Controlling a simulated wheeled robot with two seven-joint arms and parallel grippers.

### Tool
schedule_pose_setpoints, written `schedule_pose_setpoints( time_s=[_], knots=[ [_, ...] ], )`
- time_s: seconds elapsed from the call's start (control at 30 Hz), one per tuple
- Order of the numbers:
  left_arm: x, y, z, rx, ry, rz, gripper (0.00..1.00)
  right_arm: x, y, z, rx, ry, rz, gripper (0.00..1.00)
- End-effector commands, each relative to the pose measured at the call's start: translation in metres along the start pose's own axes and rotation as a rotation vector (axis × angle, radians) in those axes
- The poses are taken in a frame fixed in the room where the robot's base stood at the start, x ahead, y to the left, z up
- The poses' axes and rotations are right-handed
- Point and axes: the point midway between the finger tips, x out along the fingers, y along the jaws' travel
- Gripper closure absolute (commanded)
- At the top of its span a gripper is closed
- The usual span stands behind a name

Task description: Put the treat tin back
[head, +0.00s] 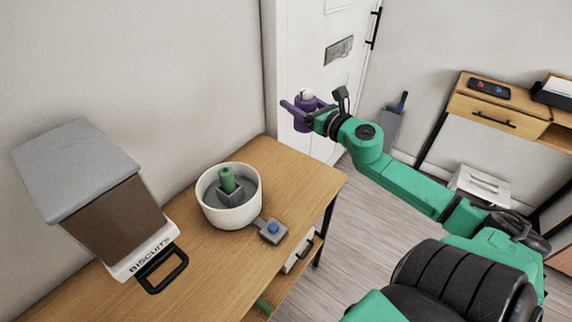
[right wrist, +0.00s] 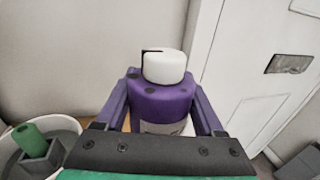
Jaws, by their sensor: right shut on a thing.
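The tin (head: 303,121) is purple on top with a round white knob. My right gripper (head: 302,108) is shut around it and holds it upright, in line with the white door past the table's far corner. In the right wrist view, the tin (right wrist: 162,102) sits between the two dark purple fingers (right wrist: 162,108), one on each side. A pale label shows low on its body; its base is hidden by the gripper. I cannot tell its exact height. My left gripper is not in view.
A wooden table (head: 262,160) holds a white bowl (head: 231,213) with a green-topped grey piece inside. A grey box with a blue button (head: 272,230) is beside it. A biscuits bin (head: 105,200) stands left. The table's far right corner is bare. A desk (head: 500,114) stands right.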

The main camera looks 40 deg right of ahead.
Motion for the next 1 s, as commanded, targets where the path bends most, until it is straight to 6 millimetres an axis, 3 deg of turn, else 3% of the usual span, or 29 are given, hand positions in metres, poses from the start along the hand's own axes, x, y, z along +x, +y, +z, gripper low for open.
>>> schedule_pose_setpoints(
  time_s=[0.13,0.33,0.5,0.7,0.8,1.0],
  knots=[
    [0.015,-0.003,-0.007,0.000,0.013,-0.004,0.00,0.000,-0.001,-0.027,0.007,-0.001,-0.004,0.94],
    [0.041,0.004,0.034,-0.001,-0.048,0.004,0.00,0.001,0.000,-0.095,0.012,-0.002,-0.004,0.94],
    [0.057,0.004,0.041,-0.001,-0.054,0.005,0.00,0.001,0.001,-0.146,0.009,-0.002,-0.003,0.94],
    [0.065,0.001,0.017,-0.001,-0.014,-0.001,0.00,0.001,0.001,-0.178,0.006,-0.001,-0.001,0.94],
    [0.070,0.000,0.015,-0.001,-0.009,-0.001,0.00,0.001,0.001,-0.196,0.005,0.000,-0.001,0.94],
    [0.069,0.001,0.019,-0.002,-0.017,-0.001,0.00,0.001,0.001,-0.201,0.000,0.000,0.001,0.94]
  ],
)
